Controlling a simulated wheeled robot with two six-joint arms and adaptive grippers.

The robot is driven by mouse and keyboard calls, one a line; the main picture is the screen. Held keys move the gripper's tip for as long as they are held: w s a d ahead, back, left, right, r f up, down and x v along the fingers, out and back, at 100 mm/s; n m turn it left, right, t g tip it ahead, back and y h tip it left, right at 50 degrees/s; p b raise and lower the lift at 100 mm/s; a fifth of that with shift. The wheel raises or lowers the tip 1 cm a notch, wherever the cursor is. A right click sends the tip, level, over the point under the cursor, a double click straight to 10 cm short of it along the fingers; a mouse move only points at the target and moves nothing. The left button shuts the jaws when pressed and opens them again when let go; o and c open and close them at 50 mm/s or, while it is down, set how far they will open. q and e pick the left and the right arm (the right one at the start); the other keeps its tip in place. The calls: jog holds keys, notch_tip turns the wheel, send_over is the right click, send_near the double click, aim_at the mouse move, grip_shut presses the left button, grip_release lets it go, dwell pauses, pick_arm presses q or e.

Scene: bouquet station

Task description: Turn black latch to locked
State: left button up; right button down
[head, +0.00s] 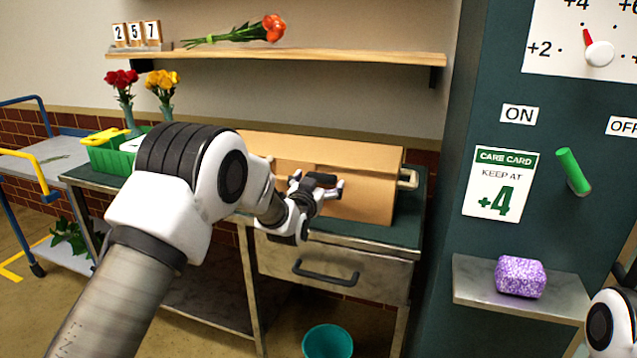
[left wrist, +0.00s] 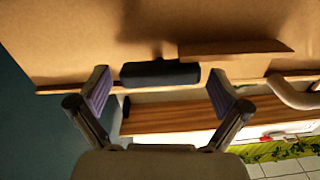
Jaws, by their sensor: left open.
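The black latch (left wrist: 160,73) is a short dark bar at the edge of a brown panel in the left wrist view. It lies crosswise in that picture, between the fingertips. It also shows as a dark bar in the head view (head: 320,178). The panel belongs to a brown box (head: 362,158) on the workbench. My left gripper (head: 317,187) is open at the box front, its fingers on either side of the latch in the left wrist view (left wrist: 164,90). I cannot tell whether they touch it. My right gripper is not in view.
A pale handle (head: 408,179) sticks out at the box's right end. A shelf (head: 300,56) runs above. A green crate (head: 110,155) and vases stand left. A teal cabinet (head: 455,130) with a green lever (head: 573,172) and a purple block (head: 520,277) on a ledge stand right.

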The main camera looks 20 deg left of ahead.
pick_arm(q)
jog(key=s, duration=1.2)
